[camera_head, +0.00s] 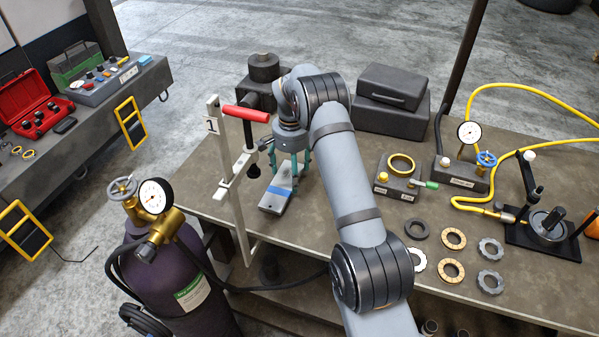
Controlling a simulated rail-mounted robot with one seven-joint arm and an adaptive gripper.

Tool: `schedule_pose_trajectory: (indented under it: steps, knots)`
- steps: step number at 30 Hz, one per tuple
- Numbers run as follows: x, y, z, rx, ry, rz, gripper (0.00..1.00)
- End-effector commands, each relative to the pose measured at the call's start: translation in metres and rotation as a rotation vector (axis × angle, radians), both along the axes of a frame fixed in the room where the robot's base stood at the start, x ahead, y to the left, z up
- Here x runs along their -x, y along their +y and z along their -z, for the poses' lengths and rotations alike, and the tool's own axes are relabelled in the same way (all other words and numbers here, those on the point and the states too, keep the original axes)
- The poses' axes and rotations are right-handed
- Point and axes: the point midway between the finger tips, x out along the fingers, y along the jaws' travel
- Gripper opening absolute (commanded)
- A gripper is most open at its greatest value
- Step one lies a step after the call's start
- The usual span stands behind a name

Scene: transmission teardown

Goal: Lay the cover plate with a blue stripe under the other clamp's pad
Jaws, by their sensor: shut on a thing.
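The grey cover plate with a blue stripe (272,207) is near the left edge of the workbench. My gripper (289,170), with teal fingers, points down and is shut on the far part of this plate. A white bar clamp (228,182) marked "1" stands at the bench's left edge, with a red handle (246,114). Its dark pad (253,171) shows just left of the plate's far half. I cannot tell whether the pad is over the plate or beside it, nor whether the plate touches the bench. I make out no second clamp of this kind.
A dark vise-like block (264,68) and black cases (393,88) stand behind my arm. Gauges, a yellow hose and several rings (453,238) occupy the bench's right. A purple gas cylinder (180,275) stands at the front left. Bare bench shows in front of the plate.

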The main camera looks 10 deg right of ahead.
Motion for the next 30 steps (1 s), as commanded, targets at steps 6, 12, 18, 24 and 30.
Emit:
schedule_pose_trajectory:
  steps: [6, 12, 18, 24, 30]
  knots:
    - [-0.006, 0.017, 0.001, 0.0, -0.002, -0.001, 0.27]
    - [-0.01, 0.028, 0.003, 0.0, -0.002, -0.001, 0.27]
    - [-0.011, 0.033, 0.003, 0.0, -0.002, 0.0, 0.27]
    - [-0.012, 0.034, 0.003, 0.0, -0.002, 0.001, 0.27]
    - [-0.012, 0.034, 0.003, 0.0, -0.001, 0.0, 0.27]
